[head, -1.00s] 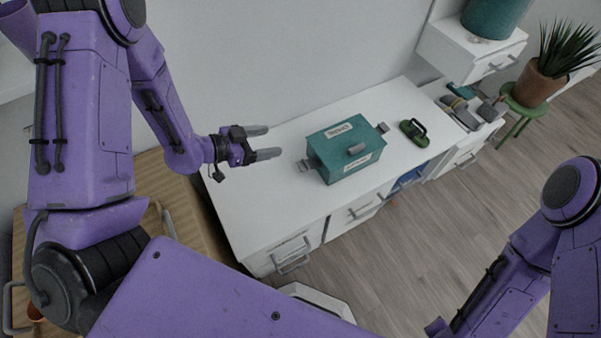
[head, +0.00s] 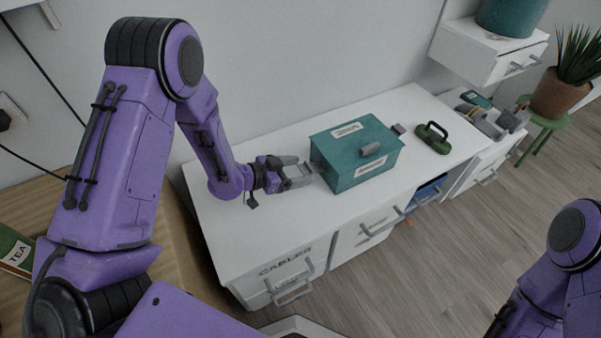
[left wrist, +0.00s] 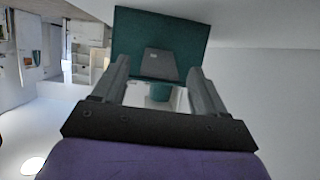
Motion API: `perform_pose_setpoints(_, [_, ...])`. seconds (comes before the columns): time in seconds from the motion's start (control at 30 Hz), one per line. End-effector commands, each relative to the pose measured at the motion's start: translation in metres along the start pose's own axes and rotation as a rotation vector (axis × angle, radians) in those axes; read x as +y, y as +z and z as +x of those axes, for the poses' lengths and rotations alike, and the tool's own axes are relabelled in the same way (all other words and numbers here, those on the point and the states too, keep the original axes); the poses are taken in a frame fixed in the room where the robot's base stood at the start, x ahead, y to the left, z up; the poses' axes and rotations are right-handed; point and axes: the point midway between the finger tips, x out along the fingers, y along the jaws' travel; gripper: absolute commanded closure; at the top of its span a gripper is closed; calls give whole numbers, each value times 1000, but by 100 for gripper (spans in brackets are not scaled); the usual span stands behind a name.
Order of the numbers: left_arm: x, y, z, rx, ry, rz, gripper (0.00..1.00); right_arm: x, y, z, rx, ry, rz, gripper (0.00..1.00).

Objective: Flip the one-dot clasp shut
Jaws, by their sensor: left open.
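A teal box (head: 340,172) with a labelled lid stands on the white desk. A grey clasp (head: 398,129) sticks out at its right end. The clasp at its left end is mostly hidden behind my left gripper in the head view; in the left wrist view a grey clasp (left wrist: 160,64) sits on the teal end face between the fingers. I cannot make out dots on either clasp. My left gripper (head: 305,175) is open right at the box's left end, its fingers on both sides of that clasp. My right gripper is out of view.
A dark green handled object (head: 432,138) lies on the desk right of the box. The desk top (head: 235,225) left of and in front of the box is clear. A wall drawer unit (head: 480,55) and a potted plant (head: 560,92) are at the far right.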

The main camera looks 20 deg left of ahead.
Motion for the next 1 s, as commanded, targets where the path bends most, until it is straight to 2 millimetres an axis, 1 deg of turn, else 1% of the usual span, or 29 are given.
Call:
perform_pose_setpoints(0.03, [0,1,6,0,2,2,28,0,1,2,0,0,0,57])
perform_pose_setpoints(0.13, [0,0,13,-1,0,2,28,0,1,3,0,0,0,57])
perform_pose_setpoints(0.37, [0,0,15,0,0,0,28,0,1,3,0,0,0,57])
perform_pose_setpoints(0.4, [0,0,15,0,0,0,31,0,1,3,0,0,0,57])
perform_pose_setpoints(0.47, [0,0,15,0,0,0,50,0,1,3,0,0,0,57])
perform_pose_setpoints(0.5, [0,0,15,0,0,0,63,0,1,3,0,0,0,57])
perform_pose_setpoints(0.57, [0,0,15,0,0,0,83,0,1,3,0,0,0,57])
perform_pose_setpoints(0.6, [0,0,15,0,0,0,96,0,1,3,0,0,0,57])
perform_pose_setpoints(0.63, [0,0,15,0,0,0,100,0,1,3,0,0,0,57])
perform_pose_setpoints(0.77, [0,-2,14,-4,0,0,100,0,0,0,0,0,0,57])
perform_pose_setpoints(0.83, [0,-4,13,-14,0,0,100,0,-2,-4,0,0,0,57])
perform_pose_setpoints(0.93, [0,-10,12,-44,0,2,100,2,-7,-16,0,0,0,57])
perform_pose_setpoints(1.0, [0,-15,11,-77,2,3,100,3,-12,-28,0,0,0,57])
